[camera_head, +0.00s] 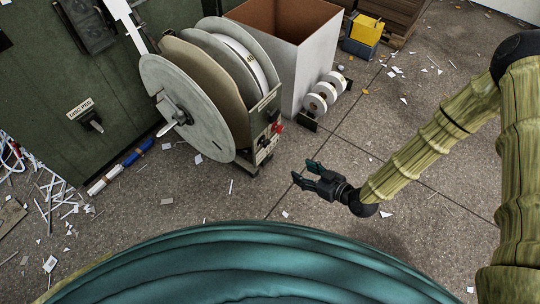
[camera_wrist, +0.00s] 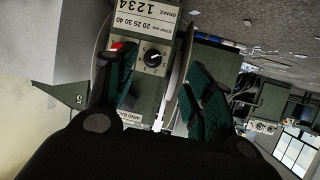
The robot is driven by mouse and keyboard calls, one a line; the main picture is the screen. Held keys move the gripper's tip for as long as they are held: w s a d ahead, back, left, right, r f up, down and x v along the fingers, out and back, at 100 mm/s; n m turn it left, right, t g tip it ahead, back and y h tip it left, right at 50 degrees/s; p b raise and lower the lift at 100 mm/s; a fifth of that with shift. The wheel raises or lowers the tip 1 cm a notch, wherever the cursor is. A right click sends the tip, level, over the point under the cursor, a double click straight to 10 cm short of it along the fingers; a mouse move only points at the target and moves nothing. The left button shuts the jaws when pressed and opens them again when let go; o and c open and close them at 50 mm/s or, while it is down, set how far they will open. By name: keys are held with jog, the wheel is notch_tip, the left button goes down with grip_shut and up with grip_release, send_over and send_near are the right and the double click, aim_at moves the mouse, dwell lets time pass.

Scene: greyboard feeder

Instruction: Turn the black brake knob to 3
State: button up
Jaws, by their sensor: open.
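The black brake knob (camera_wrist: 153,57) is a round dial with a white pointer mark, on the grey-green end panel of the reel feeder. A white label (camera_wrist: 157,12) with the numerals 1 to 4 and the word BRAKE is above it in the wrist view, upside down. Which number the pointer is at I cannot tell. My gripper (camera_head: 305,171) is open and empty, in front of and to the right of the feeder's control panel (camera_head: 267,133) in the head view. In the wrist view the knob shows between my two dark green fingers (camera_wrist: 158,78), apart from both.
A red button (camera_wrist: 118,46) is beside the knob, close to one finger in the picture. The feeder's large reel (camera_head: 187,107) stands left of the panel. White rolls (camera_head: 324,93) and a tall open box (camera_head: 287,40) stand behind. The floor around my gripper is clear apart from paper scraps.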

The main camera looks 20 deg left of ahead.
aim_at(268, 145)
jog(key=w+a+f+n+y+b, duration=0.1)
jog(key=w+a+n+b, duration=0.1)
jog(key=w+a+b, duration=0.1)
jog(key=w+a+f+n+y+b, duration=0.1)
jog(key=w+a+n+y+b, duration=0.1)
jog(key=a+b, duration=0.4)
jog(key=w+a+f+n+y+b, duration=0.1)
jog(key=w+a+n+y+b, duration=0.1)
jog(key=w+a+b, duration=0.2)
jog(key=shift+a+f+b, duration=0.25)
jog(key=shift+a+b, duration=0.1)
jog(key=shift+b, duration=0.4)
jog(key=shift+x, duration=0.9)
jog(key=shift+r, duration=0.1)
jog(key=c, duration=1)
